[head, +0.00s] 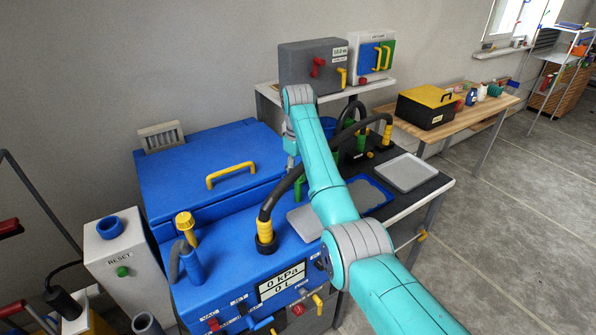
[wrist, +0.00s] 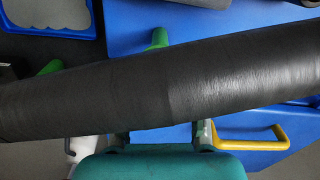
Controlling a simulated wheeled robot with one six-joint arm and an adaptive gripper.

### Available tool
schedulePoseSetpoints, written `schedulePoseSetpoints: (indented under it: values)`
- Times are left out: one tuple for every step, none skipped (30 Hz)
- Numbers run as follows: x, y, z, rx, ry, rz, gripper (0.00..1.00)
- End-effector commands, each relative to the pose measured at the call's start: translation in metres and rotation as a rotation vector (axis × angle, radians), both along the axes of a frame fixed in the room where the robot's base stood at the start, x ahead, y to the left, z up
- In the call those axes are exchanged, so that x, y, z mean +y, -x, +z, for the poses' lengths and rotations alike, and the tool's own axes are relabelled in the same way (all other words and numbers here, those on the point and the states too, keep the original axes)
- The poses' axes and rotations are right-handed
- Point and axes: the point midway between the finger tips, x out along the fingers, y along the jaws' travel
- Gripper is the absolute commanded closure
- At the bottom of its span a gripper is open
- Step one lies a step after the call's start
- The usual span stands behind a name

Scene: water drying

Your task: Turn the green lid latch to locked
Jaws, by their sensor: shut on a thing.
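The blue lid (head: 180,165) with a yellow handle (head: 230,175) lies closed on the blue machine. The green lid latch (head: 299,187) shows as a small upright piece near the lid's right front corner, just below my gripper (head: 292,160). In the wrist view a green end (wrist: 160,38), which looks like the latch, sticks out past a thick black hose, in line with my gripper. The hose hides my fingertips and most of the latch. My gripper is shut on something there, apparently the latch. The latch's exact angle cannot be read.
The black hose (wrist: 190,80) crosses close in front of the wrist camera; in the head view it arches from a yellow collar (head: 265,238) beside my arm. Another green part (wrist: 48,67) shows left of the latch. Grey trays (head: 406,172) lie to the right.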

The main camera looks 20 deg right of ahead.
Motion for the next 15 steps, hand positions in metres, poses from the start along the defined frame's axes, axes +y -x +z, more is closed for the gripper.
schedulePoseSetpoints:
  values:
    - [0.0000,0.0004,-0.0006,0.001,0.000,0.019,0.93]
    - [0.0000,0.0004,-0.0006,0.001,0.000,0.031,0.93]
    - [0.0000,0.0004,-0.0007,0.001,0.000,0.044,0.93]
    - [0.0000,0.0004,-0.0007,0.001,0.000,0.053,0.93]
    - [0.0000,0.0004,-0.0007,0.001,0.000,0.061,0.93]
    - [0.0000,0.0004,-0.0007,0.001,0.000,0.070,0.93]
    - [0.0000,0.0004,-0.0007,0.001,0.000,0.076,0.93]
    - [0.0000,0.0004,-0.0007,0.001,0.000,0.081,0.93]
    - [0.0000,0.0004,-0.0007,0.001,0.000,0.086,0.93]
    - [0.0000,0.0004,-0.0007,0.001,0.000,0.089,0.93]
    - [0.0000,0.0004,-0.0007,0.001,0.000,0.092,0.93]
    - [0.0000,0.0004,-0.0007,0.001,0.000,0.094,0.93]
    - [0.0000,0.0004,-0.0007,0.001,0.000,0.095,0.93]
    - [0.0000,0.0004,-0.0007,0.001,0.000,0.096,0.93]
    - [0.0000,0.0004,-0.0007,0.001,0.000,0.096,0.93]
